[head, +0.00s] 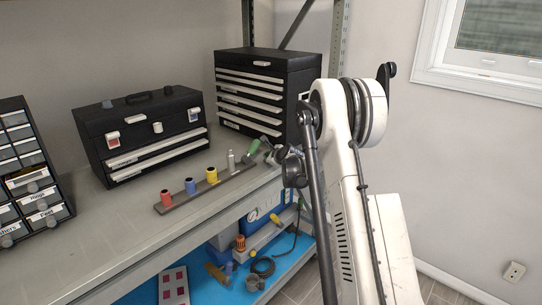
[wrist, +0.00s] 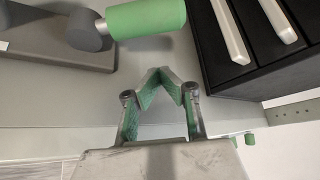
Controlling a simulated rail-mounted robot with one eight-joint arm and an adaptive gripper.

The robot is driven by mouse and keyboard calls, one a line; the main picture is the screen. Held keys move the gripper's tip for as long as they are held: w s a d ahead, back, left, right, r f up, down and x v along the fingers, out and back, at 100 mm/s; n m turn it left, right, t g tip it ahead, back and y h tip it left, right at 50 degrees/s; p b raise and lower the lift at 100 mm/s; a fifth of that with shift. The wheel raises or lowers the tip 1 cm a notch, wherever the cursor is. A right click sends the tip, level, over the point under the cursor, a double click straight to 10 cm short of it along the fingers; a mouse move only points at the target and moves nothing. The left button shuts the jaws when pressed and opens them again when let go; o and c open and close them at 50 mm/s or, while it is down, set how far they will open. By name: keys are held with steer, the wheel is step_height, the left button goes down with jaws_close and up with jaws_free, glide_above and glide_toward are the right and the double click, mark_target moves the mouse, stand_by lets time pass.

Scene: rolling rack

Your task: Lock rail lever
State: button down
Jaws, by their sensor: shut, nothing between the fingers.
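The rail lever has a green handle (wrist: 146,18) on a round grey pivot (wrist: 88,28), at the top of the wrist view. In the head view the green handle (head: 254,146) shows at the right end of the grey rail (head: 178,203). The rail also shows at upper left in the wrist view (wrist: 45,45). My gripper (wrist: 161,74) is shut and empty, its fingertips close together below the handle in the wrist picture, with a visible gap to it. In the head view my gripper is small and partly hidden beside the lever.
Red (head: 166,198), blue (head: 190,186) and yellow (head: 212,176) pieces and a light bottle-like piece (head: 231,160) stand along the rail. A tall black drawer chest (head: 265,60) stands close behind the lever. A black toolbox (head: 145,135) stands left. The front bench top (head: 110,240) is clear.

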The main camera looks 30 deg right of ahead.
mark_target(251, 151)
steer(key=shift+x, duration=1.1)
steer(key=shift+a+r+p, duration=0.55)
steer(key=shift+a+r, duration=0.3)
steer(key=shift+r, duration=0.25)
steer(key=shift+a+r, duration=0.5)
steer(key=shift+s+d, duration=0.1)
steer(key=shift+d, duration=0.05)
steer(key=shift+h, duration=0.3)
